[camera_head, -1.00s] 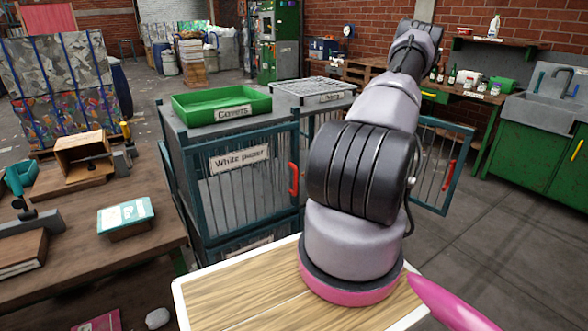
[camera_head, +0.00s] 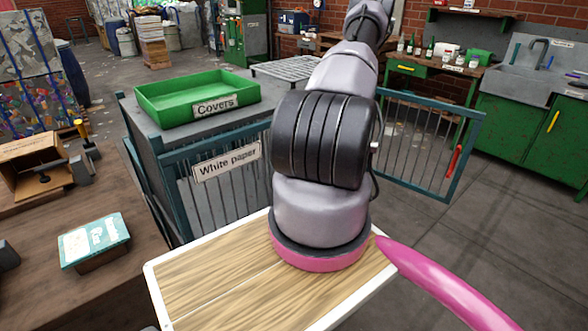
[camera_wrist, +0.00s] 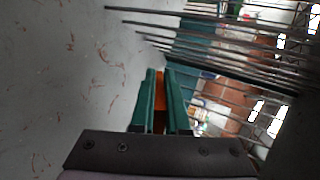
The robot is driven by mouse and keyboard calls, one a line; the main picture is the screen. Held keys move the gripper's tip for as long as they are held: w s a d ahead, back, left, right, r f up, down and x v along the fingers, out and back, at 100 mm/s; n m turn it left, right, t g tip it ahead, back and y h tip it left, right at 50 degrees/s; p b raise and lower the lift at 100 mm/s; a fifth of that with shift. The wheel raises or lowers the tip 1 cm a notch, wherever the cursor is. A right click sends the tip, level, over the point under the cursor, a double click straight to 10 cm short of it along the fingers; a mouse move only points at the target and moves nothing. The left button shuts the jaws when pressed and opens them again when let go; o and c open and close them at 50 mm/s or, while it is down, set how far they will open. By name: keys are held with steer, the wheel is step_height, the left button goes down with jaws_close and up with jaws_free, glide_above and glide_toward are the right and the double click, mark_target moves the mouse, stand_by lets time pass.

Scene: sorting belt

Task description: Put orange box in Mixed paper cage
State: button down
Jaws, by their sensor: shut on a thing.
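My gripper (camera_wrist: 160,76) shows in the wrist view with its two green fingers shut on the orange box (camera_wrist: 160,94). Only a narrow strip of the box shows between the fingers. A grey, scratched surface lies to the left of the fingers, and cage bars (camera_wrist: 205,60) run along the right. In the head view my arm hides the gripper and the box. An open barred door (camera_head: 425,150) with a red handle stands right of my arm. No Mixed paper label is readable.
The White paper cage (camera_head: 228,162) stands left of my arm, with a green Covers tray (camera_head: 160,105) and a wire tray (camera_head: 300,68) on top. A workbench (camera_head: 105,290) with a book (camera_head: 92,240) is at left. Open floor (camera_head: 500,240) lies at right.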

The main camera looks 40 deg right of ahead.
steer(key=shift+f, duration=3.6)
steer(key=c, duration=1.1)
jaws_free()
steer(key=shift+s, duration=0.1)
steer(key=shift+v, duration=3.95)
steer(key=shift+d+r, duration=0.1)
steer(key=shift+r, duration=0.05)
steer(key=r, duration=0.2)
steer(key=s+r, duration=0.1)
steer(key=r, duration=0.2)
steer(key=s+d+r, duration=0.1)
steer(key=r, duration=0.1)
steer(key=shift+d+r, duration=0.15)
